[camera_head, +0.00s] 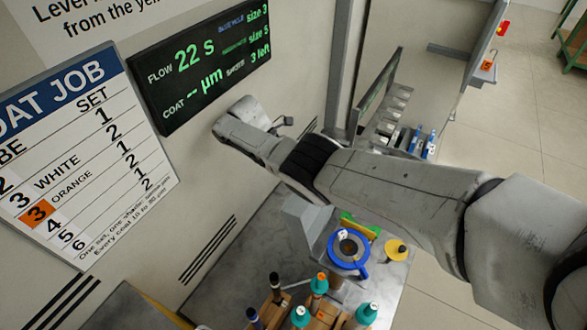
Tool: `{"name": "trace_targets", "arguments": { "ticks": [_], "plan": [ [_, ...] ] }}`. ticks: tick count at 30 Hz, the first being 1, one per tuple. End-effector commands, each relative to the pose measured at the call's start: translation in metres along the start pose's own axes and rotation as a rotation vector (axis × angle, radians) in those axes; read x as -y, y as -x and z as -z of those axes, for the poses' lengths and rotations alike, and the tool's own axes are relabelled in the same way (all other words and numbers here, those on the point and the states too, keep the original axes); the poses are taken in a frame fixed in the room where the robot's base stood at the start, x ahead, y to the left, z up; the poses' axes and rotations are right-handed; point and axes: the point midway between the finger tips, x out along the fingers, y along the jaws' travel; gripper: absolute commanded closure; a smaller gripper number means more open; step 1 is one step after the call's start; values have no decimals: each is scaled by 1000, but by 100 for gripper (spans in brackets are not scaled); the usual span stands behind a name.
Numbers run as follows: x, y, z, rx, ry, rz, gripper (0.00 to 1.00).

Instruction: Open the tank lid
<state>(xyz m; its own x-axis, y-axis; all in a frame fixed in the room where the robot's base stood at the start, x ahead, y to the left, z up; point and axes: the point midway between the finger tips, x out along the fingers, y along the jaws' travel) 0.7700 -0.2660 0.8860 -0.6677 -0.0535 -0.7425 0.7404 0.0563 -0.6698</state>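A round vessel with a blue rim (362,266) stands on the grey bench below my arm. Its middle looks grey with a dark brown centre; I cannot tell whether this is a lid or the inside. A small white tag with a dark mark (343,235) sits at its far edge. A yellow round piece with a dark centre (397,250) lies just right of it. My arm reaches from the lower right to the upper left, above the bench. Its gripper fingers cannot be made out.
Several teal- and dark-topped bottles (300,317) stand in wooden holders at the front. A grey box-like housing (303,217) and a yellow-green part (360,225) adjoin the vessel. A dark display (205,67) and job board (85,155) hang on the wall. Open floor lies right.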

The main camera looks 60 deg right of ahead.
Motion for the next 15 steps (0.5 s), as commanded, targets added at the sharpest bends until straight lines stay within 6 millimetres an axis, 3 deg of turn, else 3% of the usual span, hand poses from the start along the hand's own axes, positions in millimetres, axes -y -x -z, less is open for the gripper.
{"name": "trace_targets", "arguments": {
  "ticks": [1,7,8,15],
  "plan": [
    [-3,-9,3,-10,4,0,100],
    [-4,-9,3,-10,5,-2,100],
    [-4,-9,3,-10,5,-2,82],
    [-3,-6,2,-6,3,-4,59]
  ]
}}
